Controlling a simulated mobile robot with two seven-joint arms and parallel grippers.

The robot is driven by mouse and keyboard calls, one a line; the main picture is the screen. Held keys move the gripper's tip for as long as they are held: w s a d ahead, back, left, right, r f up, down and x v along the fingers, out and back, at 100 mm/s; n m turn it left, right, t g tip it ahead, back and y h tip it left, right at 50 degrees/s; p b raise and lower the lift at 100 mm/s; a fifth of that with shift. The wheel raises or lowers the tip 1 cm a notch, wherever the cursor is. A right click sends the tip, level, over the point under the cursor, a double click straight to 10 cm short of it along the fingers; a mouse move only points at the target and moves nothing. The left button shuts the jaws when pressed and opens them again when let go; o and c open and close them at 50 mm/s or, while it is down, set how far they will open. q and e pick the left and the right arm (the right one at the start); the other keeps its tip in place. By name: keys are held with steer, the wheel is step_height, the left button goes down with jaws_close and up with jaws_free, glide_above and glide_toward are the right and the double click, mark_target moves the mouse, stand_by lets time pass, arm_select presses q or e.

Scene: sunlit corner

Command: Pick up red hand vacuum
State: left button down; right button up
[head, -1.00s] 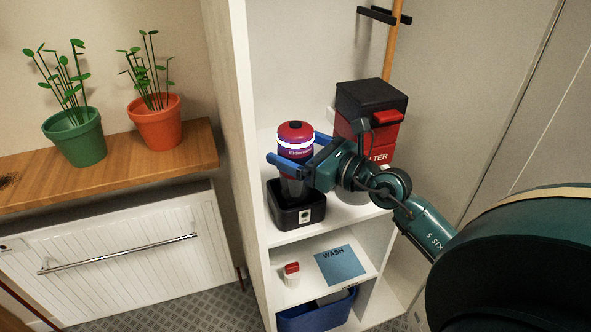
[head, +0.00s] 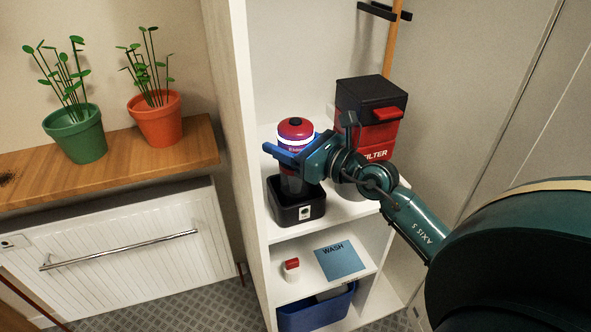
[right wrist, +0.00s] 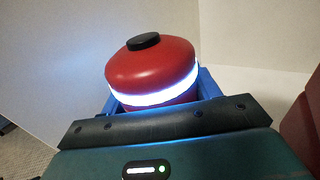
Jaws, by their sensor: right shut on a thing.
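The red hand vacuum (head: 296,129) stands upright in a black dock (head: 298,211) on the cabinet's upper shelf. It has a red cap with a black button, a glowing white band and a grey see-through lower part that reaches down into the dock. My right gripper (head: 293,151) is shut around its body just below the band, coming from the front right. In the right wrist view the vacuum (right wrist: 150,72) sits between the blue fingers (right wrist: 160,104), which hide its lower body. My left gripper is not in view.
A red and black filter box (head: 370,105) stands close behind my right wrist. The cabinet's side wall (head: 238,130) is near on the left. A lower shelf holds a small red-capped container (head: 291,268) and a blue WASH card (head: 340,262), above a blue bin (head: 318,312).

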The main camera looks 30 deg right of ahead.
steer(key=shift+r, duration=0.1)
steer(key=shift+c, duration=0.2)
steer(key=shift+r, duration=0.15)
